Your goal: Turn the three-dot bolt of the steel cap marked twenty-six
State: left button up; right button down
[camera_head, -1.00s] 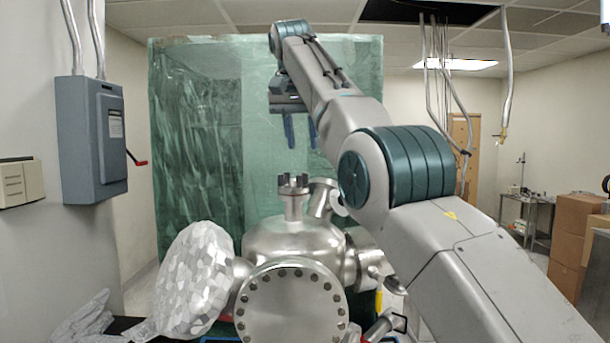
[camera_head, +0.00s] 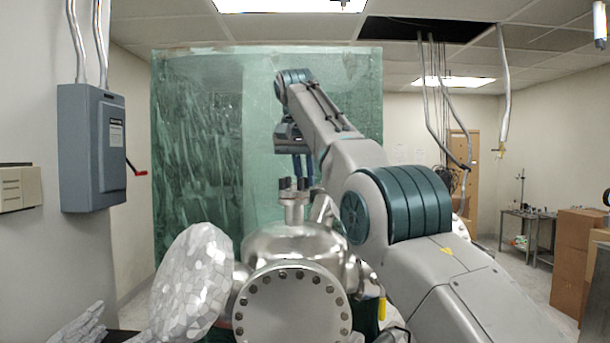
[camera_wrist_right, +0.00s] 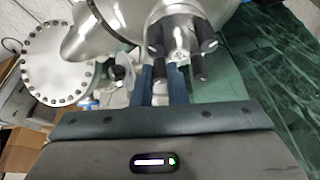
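A shiny steel chamber (camera_head: 295,244) stands in front of me, with a round bolted front cap (camera_head: 291,303). On its top is a narrow port (camera_head: 294,211) with several dark bolts or posts (camera_head: 286,184) around its end. These also show in the wrist view (camera_wrist_right: 203,27). I cannot read a twenty-six or make out three dots on any cap. My right gripper (camera_head: 304,179) is open, with its two blue fingers pointing down just behind or beside the port's top. My left gripper is out of view.
A faceted, foil-like disc (camera_head: 192,284) sits left of the chamber. A green translucent panel (camera_head: 200,150) stands behind. A grey wall box (camera_head: 90,148) is at left. Cardboard boxes (camera_head: 575,255) stand at right. In the wrist view, another bolted flange (camera_wrist_right: 58,62) is at left.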

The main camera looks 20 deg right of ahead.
jog(key=shift+a+r+m+g+h+p, duration=0.1)
jog(key=shift+m+g+h+p, duration=0.1)
jog(key=shift+m+p, duration=0.45)
jog(key=shift+r+m+g+h+p, duration=0.1)
jog(key=shift+m+h+p, duration=0.1)
jog(key=shift+m+p, duration=0.4)
jog(key=m+g+p, duration=0.1)
jog(key=m+p, duration=0.2)
jog(key=p, duration=0.1)
jog(key=m+g+h+p, duration=0.1)
jog(key=m+p, duration=0.2)
jog(key=p, duration=0.1)
jog(key=shift+w+r+m, duration=0.1)
jog(key=shift+w+m, duration=0.1)
jog(key=shift+m, duration=0.05)
jog(key=shift+f+m+g+p, duration=0.25)
jog(key=shift+m+g+p, duration=0.35)
jog(key=shift+m+p, duration=0.65)
jog(key=c, duration=1.4)
grip_release()
jog(key=shift+w+f, duration=0.1)
jog(key=shift+c, duration=0.2)
